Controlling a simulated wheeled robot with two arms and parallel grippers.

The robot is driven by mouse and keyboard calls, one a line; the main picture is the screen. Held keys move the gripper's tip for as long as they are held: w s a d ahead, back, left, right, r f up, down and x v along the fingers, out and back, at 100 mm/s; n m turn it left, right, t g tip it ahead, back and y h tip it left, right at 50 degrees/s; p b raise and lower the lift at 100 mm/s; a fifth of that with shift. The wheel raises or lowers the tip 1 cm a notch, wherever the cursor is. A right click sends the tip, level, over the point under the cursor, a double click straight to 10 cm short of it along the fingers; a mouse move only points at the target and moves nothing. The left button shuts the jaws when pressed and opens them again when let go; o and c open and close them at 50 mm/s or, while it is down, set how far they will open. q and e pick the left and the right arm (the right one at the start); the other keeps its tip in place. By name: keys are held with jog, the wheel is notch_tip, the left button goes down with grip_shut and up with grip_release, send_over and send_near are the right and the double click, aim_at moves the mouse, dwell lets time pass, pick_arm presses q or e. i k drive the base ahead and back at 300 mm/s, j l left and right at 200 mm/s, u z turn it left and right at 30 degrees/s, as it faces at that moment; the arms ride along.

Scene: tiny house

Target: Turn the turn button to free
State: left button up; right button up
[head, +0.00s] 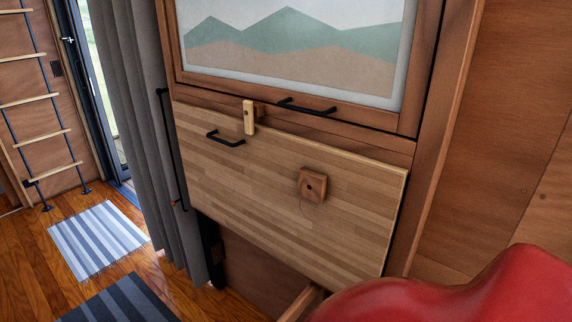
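The turn button is a small pale wooden block (249,117) in the head view, mounted at the top edge of a folded wooden panel (270,195). It stands upright, its long side vertical, and its lower end overlaps the panel's top edge. The panel hangs against the wall, tilted in the picture, with a black bar handle (226,138) just below and left of the button. A square brown wooden block (313,185) with a dark hole sits on the panel's face. Neither of my grippers is in view.
A framed picture panel (300,45) with a black handle (306,107) is above. A grey curtain (145,130), striped rug (97,240) and ladder (42,98) are at left. A glossy red curved shape (470,295) fills the lower right; I cannot tell what it is.

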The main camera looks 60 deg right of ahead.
aim_at(248, 105)
jog(key=j+z, duration=0.1)
jog(key=z, duration=1.5)
jog(key=k+l, duration=0.05)
